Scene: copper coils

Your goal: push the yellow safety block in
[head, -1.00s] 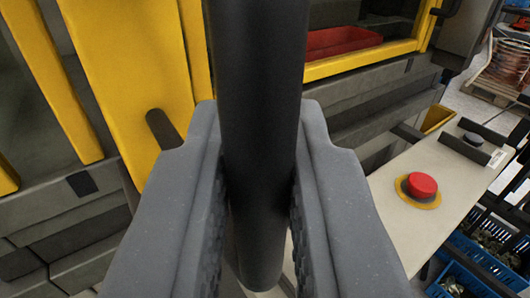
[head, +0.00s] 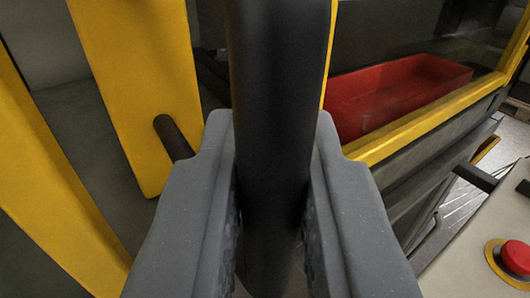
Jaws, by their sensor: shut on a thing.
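My gripper (head: 272,235) is shut on a thick black upright bar (head: 280,90), with one grey jaw on each side. The bar runs up out of the picture, and what it is fixed to is hidden. Left of the bar is a tall yellow panel (head: 140,80) with a short dark peg (head: 172,137) sticking out near its lower right. The peg's end is close beside the left jaw; I cannot tell if they touch. No separate yellow block shows clearly; I cannot tell whether this panel is the safety block.
A slanting yellow post (head: 50,190) stands at the left. Right of the bar, a yellow-framed window (head: 420,125) shows a red tray (head: 400,95) behind it. A red push button (head: 516,256) on a yellow ring sits on a pale console at the lower right.

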